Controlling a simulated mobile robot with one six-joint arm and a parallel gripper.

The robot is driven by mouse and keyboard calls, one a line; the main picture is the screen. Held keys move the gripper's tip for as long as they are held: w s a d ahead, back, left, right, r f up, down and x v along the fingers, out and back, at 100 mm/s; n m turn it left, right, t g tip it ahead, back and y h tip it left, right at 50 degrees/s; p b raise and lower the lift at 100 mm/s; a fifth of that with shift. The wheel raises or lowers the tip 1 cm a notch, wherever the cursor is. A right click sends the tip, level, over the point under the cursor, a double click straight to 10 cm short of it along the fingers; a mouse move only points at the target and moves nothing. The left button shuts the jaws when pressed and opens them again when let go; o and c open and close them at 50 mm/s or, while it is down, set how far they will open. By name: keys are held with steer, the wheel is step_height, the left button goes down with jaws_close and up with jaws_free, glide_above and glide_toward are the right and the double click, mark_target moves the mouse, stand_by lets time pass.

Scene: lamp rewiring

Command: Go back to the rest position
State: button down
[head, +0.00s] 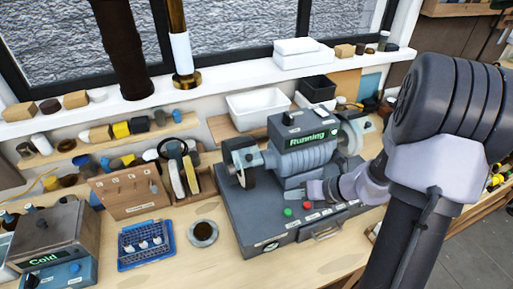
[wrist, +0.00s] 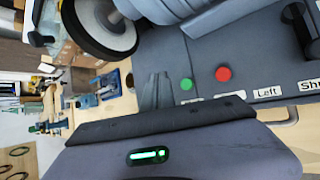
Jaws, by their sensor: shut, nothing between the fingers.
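My gripper (head: 312,190) is shut and empty. It is just above the front of the grey base (head: 262,222) of a bench grinder, close to a green button (head: 287,212) and a red button (head: 307,205). In the wrist view my gripper's fingers (wrist: 154,92) lie together, left of the green button (wrist: 186,84) and the red button (wrist: 223,74). The grinder (head: 303,150) has a lit display reading "Running". My arm comes in from the right and hides part of the bench.
Left of the grinder are a wooden rack (head: 130,190), a blue tray (head: 145,243), a round dark-centred dish (head: 203,233) and a box reading "Cold" (head: 50,240). White and black bins stand behind. The grinder's wheel (wrist: 100,28) is close in the wrist view.

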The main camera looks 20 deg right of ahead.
steer(key=s+a+r+n+g+b, duration=0.1)
steer(key=s+a+r+n+b, duration=0.15)
steer(key=a+n, duration=0.35)
steer(key=s+a+r+n+g+h+b, duration=0.1)
steer(key=s+a+n+b, duration=0.3)
steer(key=n, duration=0.4)
steer(key=s+a+r+n+g+b, duration=0.1)
steer(key=s+a+n+b, duration=0.1)
steer(key=a+n+b, duration=0.3)
steer(key=s+a+n+t+h+b, duration=0.1)
steer(key=s+n+h+b, duration=0.1)
steer(key=s+n, duration=0.6)
steer(key=n+b, duration=0.1)
steer(key=n, duration=0.5)
steer(key=shift+a+r+t+h, duration=0.3)
steer(key=shift+a+r, duration=0.1)
steer(key=shift+d, duration=0.1)
